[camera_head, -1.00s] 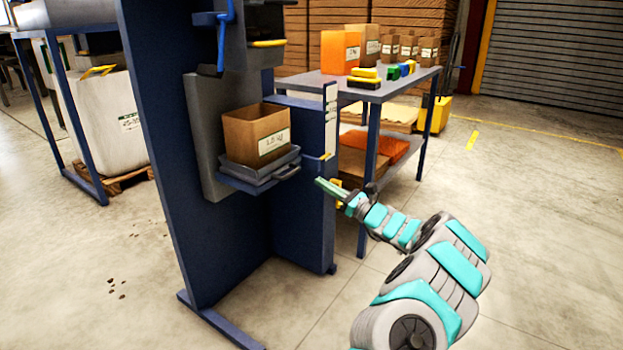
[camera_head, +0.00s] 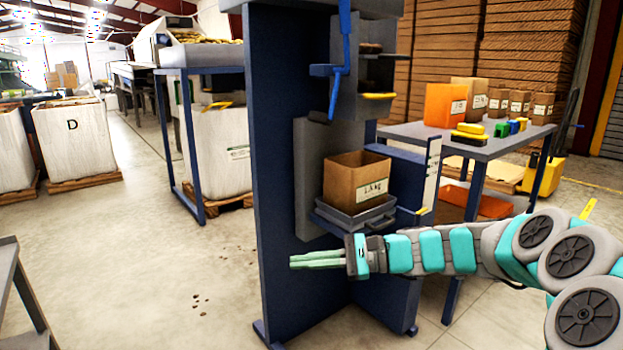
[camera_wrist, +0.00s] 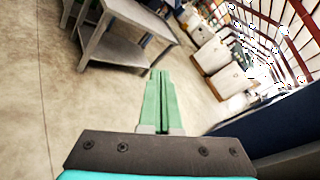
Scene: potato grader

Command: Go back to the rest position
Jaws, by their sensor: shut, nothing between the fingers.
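My gripper (camera_head: 318,260) points left in the head view, in front of the dark blue machine frame (camera_head: 285,170) and below the tray. Its green fingers are shut together with nothing between them. In the wrist view the shut fingers (camera_wrist: 160,85) point away over the floor. A brown cardboard box (camera_head: 356,180) with a white weight label sits upright on the grey tray (camera_head: 358,220) of the machine. The gripper is apart from the box and the tray. No marker of a rest position shows.
A work table (camera_head: 415,130) at the right holds an orange box (camera_head: 440,105), brown boxes and small coloured items. A grey shelf stand (camera_wrist: 122,48) is ahead of the fingers. White bulk bags (camera_head: 75,142) stand at the far left. The floor between is open.

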